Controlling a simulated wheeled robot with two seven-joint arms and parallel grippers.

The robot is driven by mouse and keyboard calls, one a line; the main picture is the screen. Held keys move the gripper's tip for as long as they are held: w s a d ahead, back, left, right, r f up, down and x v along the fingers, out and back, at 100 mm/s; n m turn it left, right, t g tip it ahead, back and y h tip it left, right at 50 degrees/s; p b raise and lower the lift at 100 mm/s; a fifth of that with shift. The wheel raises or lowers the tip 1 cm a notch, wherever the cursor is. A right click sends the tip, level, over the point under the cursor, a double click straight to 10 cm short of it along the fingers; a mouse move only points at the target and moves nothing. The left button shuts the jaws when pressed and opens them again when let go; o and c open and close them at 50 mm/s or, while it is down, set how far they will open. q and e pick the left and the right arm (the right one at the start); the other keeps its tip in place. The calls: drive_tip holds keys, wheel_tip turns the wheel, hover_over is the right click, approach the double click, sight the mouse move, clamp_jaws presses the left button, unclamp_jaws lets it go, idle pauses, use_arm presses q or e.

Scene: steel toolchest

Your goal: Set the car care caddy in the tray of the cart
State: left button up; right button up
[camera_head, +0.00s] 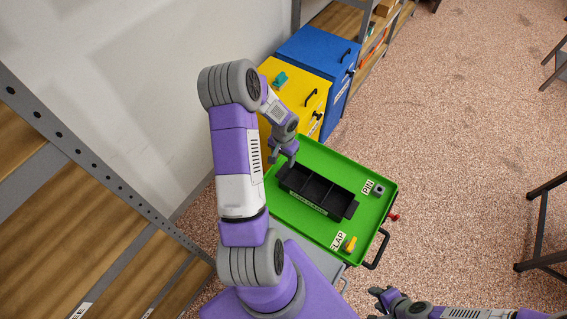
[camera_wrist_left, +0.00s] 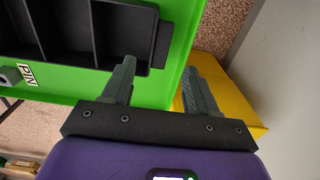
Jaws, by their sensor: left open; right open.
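The black car care caddy (camera_head: 318,190), an open box with several compartments and a pale label on its near side, appears to lie in the green tray (camera_head: 285,213) of the cart. In the left wrist view, the caddy (camera_wrist_left: 122,35) has an end tab at the right. My left gripper (camera_head: 285,160) is open at the caddy's far-left end. In its wrist view, the fingers (camera_wrist_left: 159,75) stand apart, with the tab ahead between their tips; contact cannot be told. My right gripper (camera_head: 377,299) is open and empty at the bottom, in front of the cart.
The tray carries a grey pin (camera_head: 379,190) and a yellow flap piece (camera_head: 350,243) with labels. A black handle (camera_head: 377,252) and red knob (camera_head: 394,217) project from the cart. Yellow (camera_head: 310,97) and blue (camera_head: 318,55) cabinets stand behind. Open floor lies right.

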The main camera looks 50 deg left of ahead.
use_arm(q)
drive_tip(key=shift+r, duration=1.75)
